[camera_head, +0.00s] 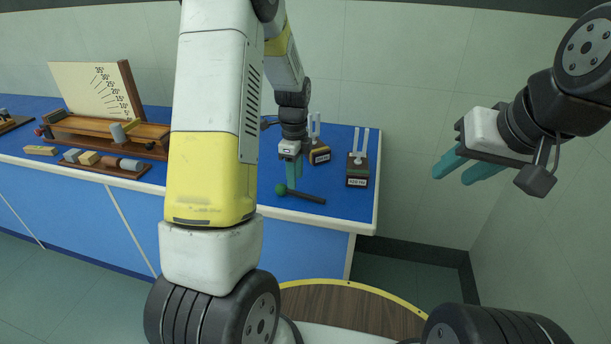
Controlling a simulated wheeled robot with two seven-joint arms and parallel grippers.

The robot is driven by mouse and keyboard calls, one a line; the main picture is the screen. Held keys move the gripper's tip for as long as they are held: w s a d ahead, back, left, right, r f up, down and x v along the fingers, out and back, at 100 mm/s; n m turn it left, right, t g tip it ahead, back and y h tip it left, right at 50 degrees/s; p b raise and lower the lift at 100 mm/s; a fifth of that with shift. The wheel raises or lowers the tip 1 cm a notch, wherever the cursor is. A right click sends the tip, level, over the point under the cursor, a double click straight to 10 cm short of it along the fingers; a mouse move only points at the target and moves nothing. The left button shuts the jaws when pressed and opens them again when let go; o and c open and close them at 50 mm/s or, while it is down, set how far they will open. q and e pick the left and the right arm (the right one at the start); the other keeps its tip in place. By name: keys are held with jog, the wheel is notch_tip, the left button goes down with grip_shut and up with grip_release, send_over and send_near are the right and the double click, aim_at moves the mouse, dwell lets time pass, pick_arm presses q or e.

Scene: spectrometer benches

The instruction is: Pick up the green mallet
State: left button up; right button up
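The green mallet lies on the blue bench top (340,215) near its front right edge. Its round green head (281,189) is at the left and its dark handle (309,197) points right. My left gripper (293,184) points down with its teal fingertips just above or beside the mallet, close to the head. I cannot tell whether the fingers touch the mallet or how far apart they are. My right gripper (455,175) is in the air to the right of the bench, open and empty, with a gap between its teal fingers.
Two dark labelled blocks with pale prongs, one (319,155) behind the mallet and one (357,172) to its right, stand close by. A wooden stand with an angle-scale board (95,90) and a rack of cylinders (105,164) are on the left. My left arm hides the bench's middle.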

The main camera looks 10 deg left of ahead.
aim_at(296, 192)
pick_arm(q)
jog(key=f, duration=0.5)
jog(key=shift+w+f, duration=0.35)
grip_shut()
